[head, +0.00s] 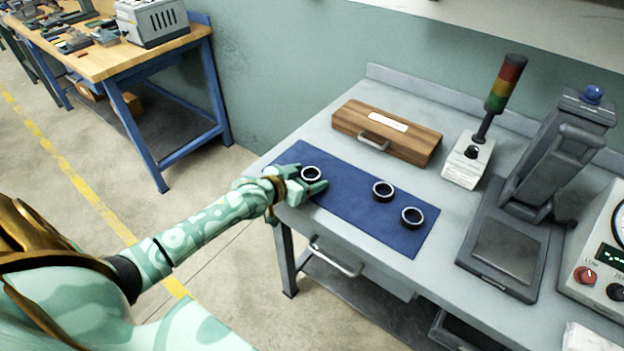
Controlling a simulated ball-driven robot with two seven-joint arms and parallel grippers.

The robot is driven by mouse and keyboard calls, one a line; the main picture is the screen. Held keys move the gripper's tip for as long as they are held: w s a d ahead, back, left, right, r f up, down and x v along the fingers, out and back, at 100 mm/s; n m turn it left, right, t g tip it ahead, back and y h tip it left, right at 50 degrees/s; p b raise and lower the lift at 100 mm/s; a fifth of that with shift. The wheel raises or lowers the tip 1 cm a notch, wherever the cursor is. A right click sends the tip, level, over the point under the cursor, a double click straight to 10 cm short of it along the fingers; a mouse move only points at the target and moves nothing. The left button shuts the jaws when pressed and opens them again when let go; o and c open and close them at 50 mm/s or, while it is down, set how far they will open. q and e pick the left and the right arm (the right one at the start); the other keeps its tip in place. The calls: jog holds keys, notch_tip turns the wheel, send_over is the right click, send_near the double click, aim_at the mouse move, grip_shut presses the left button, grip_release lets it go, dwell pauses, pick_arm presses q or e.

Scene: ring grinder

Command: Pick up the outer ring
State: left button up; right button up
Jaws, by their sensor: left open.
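Three dark rings with bright rims lie on a blue mat (345,206) on the grey workbench. One ring (311,174) is at the mat's left end, a second ring (383,191) is near the middle, and a third ring (412,217) is to its right. My left gripper (318,181) is open at the left ring, with its fingers close around or beside it. I cannot tell whether they touch it. My right gripper is not in view.
A wooden case (387,131) stands behind the mat. A signal light (505,84) on a white base, a grey press-like device (545,170) and a gauge unit (604,262) stand to the right. Another workbench (110,55) is at the far left.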

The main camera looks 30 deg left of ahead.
pick_arm(q)
jog(key=shift+w+f, duration=0.15)
jog(key=shift+w, duration=0.1)
jog(key=shift+s, duration=0.1)
jog(key=c, duration=1.1)
jog(key=shift+r, duration=0.2)
jog(key=shift+c, duration=0.2)
